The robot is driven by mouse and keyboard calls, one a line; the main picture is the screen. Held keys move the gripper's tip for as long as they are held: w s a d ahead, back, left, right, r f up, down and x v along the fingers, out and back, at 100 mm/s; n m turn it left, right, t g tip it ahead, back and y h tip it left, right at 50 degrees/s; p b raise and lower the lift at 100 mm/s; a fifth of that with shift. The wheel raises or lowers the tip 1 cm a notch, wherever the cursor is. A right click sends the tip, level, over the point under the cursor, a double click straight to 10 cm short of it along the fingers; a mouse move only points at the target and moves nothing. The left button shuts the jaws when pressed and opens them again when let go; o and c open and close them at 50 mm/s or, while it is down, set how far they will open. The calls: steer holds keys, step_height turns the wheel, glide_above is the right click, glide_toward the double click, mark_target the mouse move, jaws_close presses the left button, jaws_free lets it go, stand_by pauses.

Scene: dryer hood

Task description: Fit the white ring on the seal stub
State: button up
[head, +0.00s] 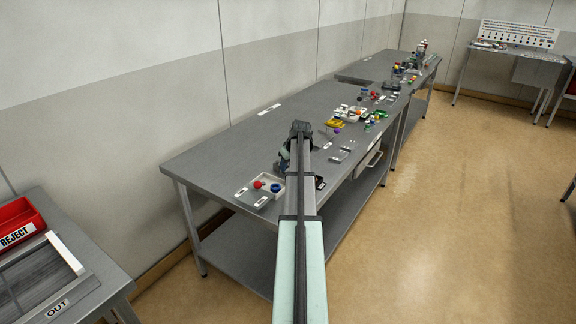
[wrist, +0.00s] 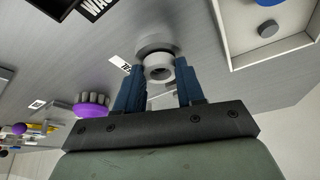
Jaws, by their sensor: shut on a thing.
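The white ring (wrist: 158,60) is between the two blue fingers of my gripper (wrist: 159,72) in the wrist view, and the gripper is shut on it. The ring's dark opening faces the camera. Right behind the ring is a grey round part (wrist: 153,42) standing on the grey table; it looks like the seal stub. The ring overlaps it in the picture, and I cannot tell whether they touch. In the head view, my gripper (head: 288,158) is over the near part of the workbench, mostly hidden by my own arm, and the ring cannot be made out.
A purple knob (wrist: 92,104) is left of the fingers in the wrist view. A white tray (wrist: 235,45) with a grey disc is at the upper right. In the head view, small coloured parts (head: 350,117) crowd the bench (head: 222,150) farther along; its wall side is mostly clear.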

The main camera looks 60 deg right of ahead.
steer(key=shift+f, duration=0.1)
stand_by(0.3)
steer(key=o, duration=1.1)
steer(key=shift+o, duration=0.4)
steer(key=o, duration=0.4)
steer(key=shift+r, duration=0.2)
steer(key=shift+r, duration=2.8)
